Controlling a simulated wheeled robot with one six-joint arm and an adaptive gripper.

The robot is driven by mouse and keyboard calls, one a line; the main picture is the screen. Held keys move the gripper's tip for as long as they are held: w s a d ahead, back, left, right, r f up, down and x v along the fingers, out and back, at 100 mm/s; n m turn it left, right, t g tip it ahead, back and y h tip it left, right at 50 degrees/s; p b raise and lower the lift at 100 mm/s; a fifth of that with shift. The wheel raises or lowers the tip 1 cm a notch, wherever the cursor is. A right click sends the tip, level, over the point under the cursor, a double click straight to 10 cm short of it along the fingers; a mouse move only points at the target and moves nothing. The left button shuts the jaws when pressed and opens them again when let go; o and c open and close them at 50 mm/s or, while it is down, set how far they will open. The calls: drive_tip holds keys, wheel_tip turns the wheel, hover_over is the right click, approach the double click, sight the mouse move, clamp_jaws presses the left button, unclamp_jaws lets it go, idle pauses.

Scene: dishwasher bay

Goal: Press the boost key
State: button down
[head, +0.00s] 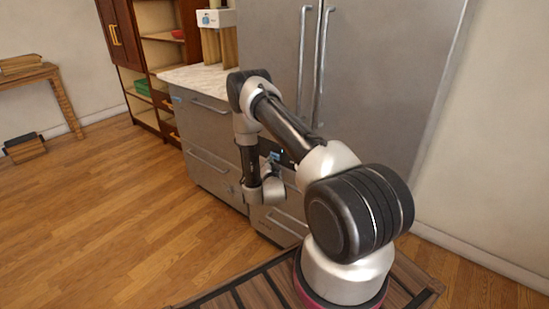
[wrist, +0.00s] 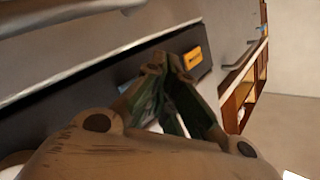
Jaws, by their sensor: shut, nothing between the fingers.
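An orange key (wrist: 193,58) with a small label I cannot read sits on a dark control panel (wrist: 75,112) in the wrist view. It is the only key that shows clearly, and I take it as the boost key. My gripper (wrist: 166,64) is shut and empty. Its fingertips appear just left of the orange key and partly cover the panel. I cannot tell whether they touch it. In the head view my arm hides the key and most of the panel.
Steel drawer fronts (head: 209,107) stand under a pale countertop (head: 196,78), left of a tall steel fridge (head: 385,75). A bar handle (wrist: 60,12) runs close beside the panel. A wooden shelf unit (head: 160,55) stands further left.

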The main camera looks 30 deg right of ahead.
drive_tip(key=shift+s+a, duration=0.3)
drive_tip(key=shift+a, duration=0.45)
drive_tip(key=shift+s+a, duration=0.25)
drive_tip(key=shift+a, duration=0.55)
drive_tip(key=shift+s+a, duration=0.3)
drive_tip(key=shift+a, duration=0.45)
